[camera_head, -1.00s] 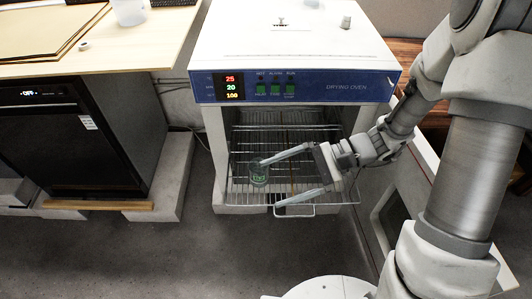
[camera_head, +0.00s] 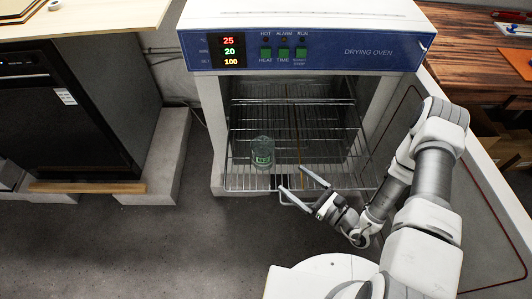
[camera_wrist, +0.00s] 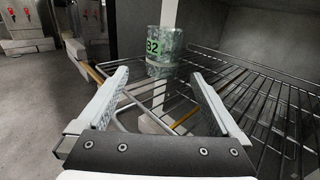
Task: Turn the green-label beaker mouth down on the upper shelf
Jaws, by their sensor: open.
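The beaker (camera_head: 262,152) is clear glass with a green label. It stands on a wire shelf (camera_head: 238,184) that reaches out of the oven's front. My gripper (camera_head: 291,177) is open and empty at the shelf's front edge, to the right and front of the beaker. In the wrist view my gripper (camera_wrist: 158,76) has its fingers wide apart, with a gap to the beaker.
The drying oven (camera_head: 305,58) is open at the front, with more wire rack (camera_head: 290,101) inside. Its open door (camera_head: 455,210) stands along the right. A black cabinet (camera_head: 70,120) is at the left. The shelf to the right of the beaker is empty.

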